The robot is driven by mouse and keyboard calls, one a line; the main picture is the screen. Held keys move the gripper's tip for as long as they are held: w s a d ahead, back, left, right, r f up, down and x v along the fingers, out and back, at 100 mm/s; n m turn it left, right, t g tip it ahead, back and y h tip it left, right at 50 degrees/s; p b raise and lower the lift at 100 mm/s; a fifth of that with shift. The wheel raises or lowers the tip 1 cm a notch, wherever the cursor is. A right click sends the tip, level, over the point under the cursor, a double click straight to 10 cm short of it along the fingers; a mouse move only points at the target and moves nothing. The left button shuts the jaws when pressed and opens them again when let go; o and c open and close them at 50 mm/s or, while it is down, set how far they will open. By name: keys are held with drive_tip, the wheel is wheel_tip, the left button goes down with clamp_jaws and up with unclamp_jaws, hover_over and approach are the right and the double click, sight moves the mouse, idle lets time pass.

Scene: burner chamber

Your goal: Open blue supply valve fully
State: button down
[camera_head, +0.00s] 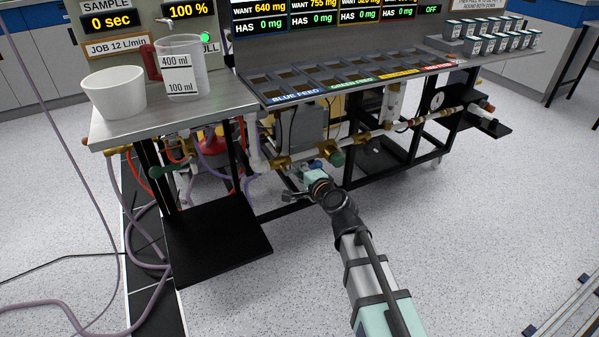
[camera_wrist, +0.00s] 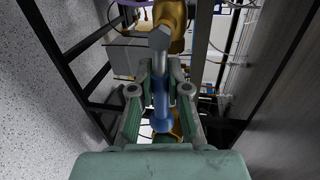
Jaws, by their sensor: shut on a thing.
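The blue supply valve's handle (camera_wrist: 160,107) shows in the middle of the wrist view, blue along its lower part with a grey upper end. It runs between the two fingers of my gripper (camera_wrist: 160,85), which are shut on it. Brass fittings (camera_wrist: 171,14) sit just beyond the handle. In the head view my gripper (camera_head: 303,178) is under the bench front, at the brass pipework (camera_head: 288,160). There the blue handle is largely hidden by my gripper, so how far the valve is turned cannot be told.
A green valve handle (camera_head: 337,159) sits close to the right of my gripper. A black shelf (camera_head: 215,240) juts out at the left. White pipe runs along the bench front, and black frame bars (camera_wrist: 82,85) flank the gripper. The speckled floor in front is clear.

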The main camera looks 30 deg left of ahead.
drive_tip(key=shift+w+r, duration=0.1)
drive_tip(key=shift+r, duration=0.05)
idle(0.4)
drive_tip(key=c, duration=1.1)
unclamp_jaws()
drive_tip(key=v, duration=0.7)
drive_tip(key=shift+s+d, duration=0.15)
drive_tip(key=shift+s, duration=0.05)
